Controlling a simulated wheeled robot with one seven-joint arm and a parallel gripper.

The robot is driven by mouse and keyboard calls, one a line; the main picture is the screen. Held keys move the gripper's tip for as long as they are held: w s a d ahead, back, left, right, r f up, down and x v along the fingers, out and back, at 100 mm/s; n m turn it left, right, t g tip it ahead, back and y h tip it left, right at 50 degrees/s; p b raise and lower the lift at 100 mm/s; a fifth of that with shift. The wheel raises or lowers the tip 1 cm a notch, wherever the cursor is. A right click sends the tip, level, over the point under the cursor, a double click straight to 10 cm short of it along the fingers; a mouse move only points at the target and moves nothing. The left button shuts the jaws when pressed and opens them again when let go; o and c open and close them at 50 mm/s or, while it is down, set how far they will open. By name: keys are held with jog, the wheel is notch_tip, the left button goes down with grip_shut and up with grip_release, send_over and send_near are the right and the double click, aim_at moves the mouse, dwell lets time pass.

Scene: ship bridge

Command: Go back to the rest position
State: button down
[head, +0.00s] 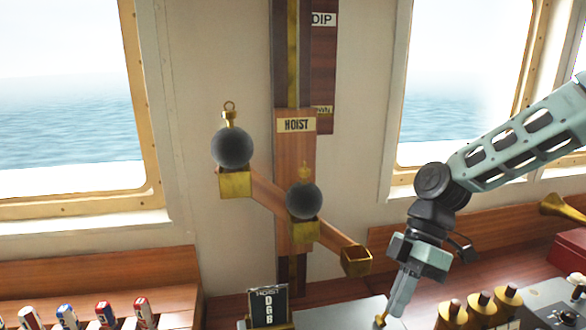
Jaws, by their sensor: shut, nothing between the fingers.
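My gripper (385,318) is in the lower right of the head view, at the end of my arm, pointing down. Its fingers are shut with nothing held, and the tips are close above or at a grey panel (345,313) with a small brass part near them. I cannot tell if they touch it. The arm comes in from the right edge, in front of the right window.
A wooden hoist board (296,185) on the wall carries two dark balls (231,148) and an empty brass cup (356,261). Several brass-capped cylinders (480,306) stand right of my gripper. A small sign (268,306) and a rack of coloured rolls (104,313) are left.

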jog(key=s+a+m+t+h+b, duration=0.2)
jog(key=s+m, duration=0.3)
jog(key=s, duration=0.3)
jog(key=s+a+m+t+h+b, duration=0.2)
jog(key=s+m, duration=0.3)
jog(key=s, duration=0.4)
jog(key=shift+f+m+t, duration=0.4)
jog(key=shift+f+t, duration=0.05)
jog(key=shift+t, duration=0.05)
